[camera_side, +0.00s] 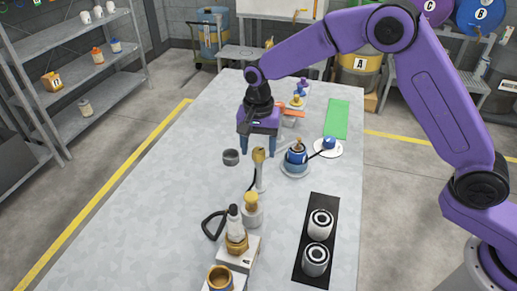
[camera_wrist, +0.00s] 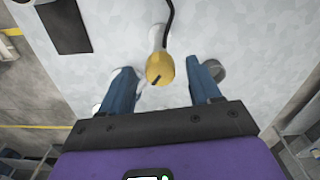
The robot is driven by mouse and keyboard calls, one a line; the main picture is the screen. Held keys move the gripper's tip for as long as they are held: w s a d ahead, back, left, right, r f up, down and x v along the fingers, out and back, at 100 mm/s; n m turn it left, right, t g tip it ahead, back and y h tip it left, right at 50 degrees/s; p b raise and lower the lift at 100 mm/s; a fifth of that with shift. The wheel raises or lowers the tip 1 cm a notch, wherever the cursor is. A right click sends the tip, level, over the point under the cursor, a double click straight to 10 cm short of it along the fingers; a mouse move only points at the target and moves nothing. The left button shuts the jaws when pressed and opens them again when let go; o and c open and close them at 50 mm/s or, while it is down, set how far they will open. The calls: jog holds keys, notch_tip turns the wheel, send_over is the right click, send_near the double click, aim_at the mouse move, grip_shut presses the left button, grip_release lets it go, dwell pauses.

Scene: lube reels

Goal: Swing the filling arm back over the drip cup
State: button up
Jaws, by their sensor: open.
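The filling arm (camera_side: 260,178) appears to be the pale tube with a yellow head (camera_side: 259,155); a black hose runs from it. In the wrist view the yellow head (camera_wrist: 160,68) lies between my two blue fingers, apart from both. My gripper (camera_side: 258,154) is open, pointing down over the head, and holds nothing. A small grey cup (camera_side: 231,157), likely the drip cup, stands on the table left of my gripper. It also shows in the wrist view (camera_wrist: 217,71), just beside the right finger. The yellow head is not over this cup.
A blue pot (camera_side: 297,157) on a saucer and a white disc (camera_side: 327,151) with a blue ball stand to the right. A black tray (camera_side: 318,205) holds two reels. A yellow-topped bottle (camera_side: 252,212) and brass fixture (camera_side: 236,243) stand in front. The table's left side is clear.

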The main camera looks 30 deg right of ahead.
jog(key=shift+f, duration=0.65)
grip_shut()
